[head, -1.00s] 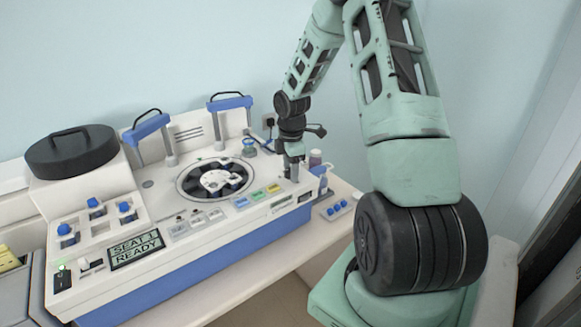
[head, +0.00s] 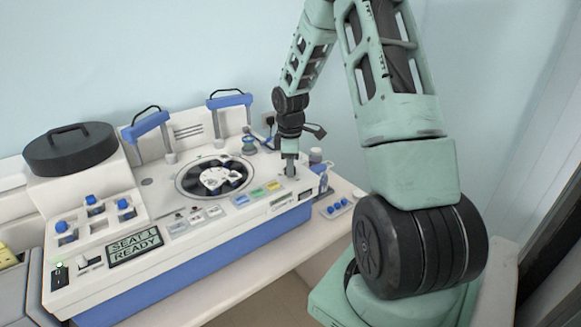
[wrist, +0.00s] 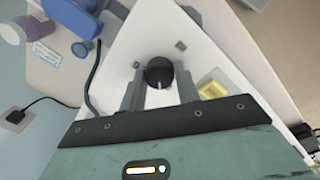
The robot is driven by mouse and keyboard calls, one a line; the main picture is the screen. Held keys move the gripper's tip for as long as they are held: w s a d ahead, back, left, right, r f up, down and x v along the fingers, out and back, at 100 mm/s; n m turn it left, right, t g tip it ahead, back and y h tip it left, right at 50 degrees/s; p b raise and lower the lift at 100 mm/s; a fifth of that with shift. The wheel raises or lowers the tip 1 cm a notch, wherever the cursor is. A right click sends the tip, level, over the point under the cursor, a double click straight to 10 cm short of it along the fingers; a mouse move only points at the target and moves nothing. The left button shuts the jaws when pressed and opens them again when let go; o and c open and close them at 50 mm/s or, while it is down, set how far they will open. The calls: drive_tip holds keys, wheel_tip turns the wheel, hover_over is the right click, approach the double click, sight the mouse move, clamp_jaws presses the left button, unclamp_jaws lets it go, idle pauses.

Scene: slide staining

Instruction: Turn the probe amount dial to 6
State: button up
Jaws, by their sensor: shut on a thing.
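The dial (wrist: 159,72) is a round black knob with a white pointer line on its near side, on the white top of the staining machine (head: 215,240). In the wrist view my gripper (wrist: 160,80) has one grey finger on each side of the knob and is shut on it. In the head view my gripper (head: 290,170) is at the right end of the machine top, pointing down, and hides the dial. I cannot read any scale numbers around the dial.
Left of the gripper is the round dark carousel (head: 214,178). Coloured buttons (head: 257,193) line the front panel. The display (head: 135,246) reads "SEAT 1 READY". A tray with blue-topped items (head: 338,208) and bottles stand to the right.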

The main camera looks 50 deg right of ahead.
drive_tip(key=m+b, duration=0.1)
drive_tip(key=m, duration=0.3)
drive_tip(key=shift+w+m, duration=0.1)
drive_tip(key=shift+m, duration=0.2)
drive_tip(key=m+b, duration=0.1)
drive_tip(key=m, duration=0.4)
drive_tip(key=shift+b, duration=0.3)
drive_tip(key=m, duration=0.5)
drive_tip(key=shift+r+m+g, duration=0.1)
drive_tip(key=shift+m+g, duration=0.3)
drive_tip(key=shift+w+m, duration=0.1)
drive_tip(key=shift+m, duration=2.2)
drive_tip(key=o, duration=1)
drive_tip(key=shift+c, duration=0.2)
wheel_tip(320, 180, up, 17)
drive_tip(key=b, duration=0.4)
drive_tip(key=shift+w+a+r, duration=0.2)
drive_tip(key=shift+w+a, duration=0.05)
drive_tip(key=shift+w, duration=0.1)
